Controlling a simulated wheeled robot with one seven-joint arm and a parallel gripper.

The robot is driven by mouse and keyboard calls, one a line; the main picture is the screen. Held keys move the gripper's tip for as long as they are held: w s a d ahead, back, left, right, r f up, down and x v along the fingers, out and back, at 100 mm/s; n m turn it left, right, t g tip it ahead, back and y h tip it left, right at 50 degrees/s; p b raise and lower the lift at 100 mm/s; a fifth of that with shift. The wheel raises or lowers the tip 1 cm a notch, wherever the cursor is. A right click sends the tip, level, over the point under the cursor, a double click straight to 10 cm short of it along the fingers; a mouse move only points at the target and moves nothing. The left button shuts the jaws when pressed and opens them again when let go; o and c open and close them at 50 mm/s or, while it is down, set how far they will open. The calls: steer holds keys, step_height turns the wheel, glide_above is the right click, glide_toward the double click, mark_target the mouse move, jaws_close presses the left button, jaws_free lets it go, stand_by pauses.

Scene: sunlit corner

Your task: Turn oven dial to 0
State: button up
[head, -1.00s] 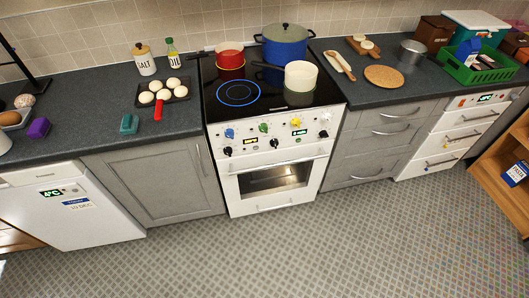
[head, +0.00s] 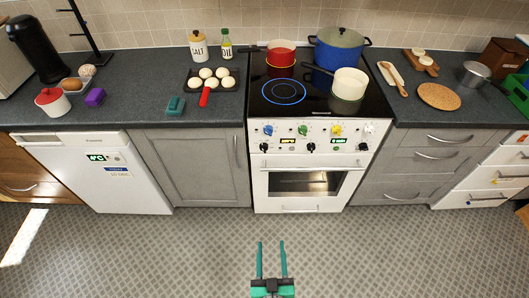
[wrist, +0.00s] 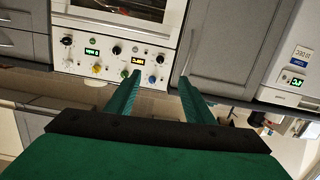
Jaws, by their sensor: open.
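The white oven (head: 310,175) stands under the black hob, with its control panel (head: 325,151) above the door. Black knobs sit in the lower row: left (head: 264,147), middle (head: 311,147) and right (head: 363,146). Above them are a blue dial (head: 268,129), a green dial (head: 303,130), a yellow dial (head: 336,130) and a white dial (head: 370,128). I cannot read their settings. My gripper (head: 272,243) is open and empty, low in front of the oven and apart from it. In the wrist view the panel (wrist: 105,60) appears upside down at upper left, beyond the fingers.
The oven door handle (head: 305,209) is below the panel. Pots, including a white pan (head: 347,86) and a blue pot (head: 339,52), stand on the hob (head: 255,101). Grey cupboards flank the oven; a white appliance (head: 95,175) is at left. The patterned floor (head: 180,250) is clear.

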steer(key=w+f, duration=0.1)
steer(key=w, duration=1.5)
steer(key=m+t, duration=0.1)
glide_toward(264, 150)
steer(key=w, duration=0.9)
steer(key=shift+w+f, duration=0.1)
steer(key=shift+f, duration=0.15)
steer(key=c, duration=1)
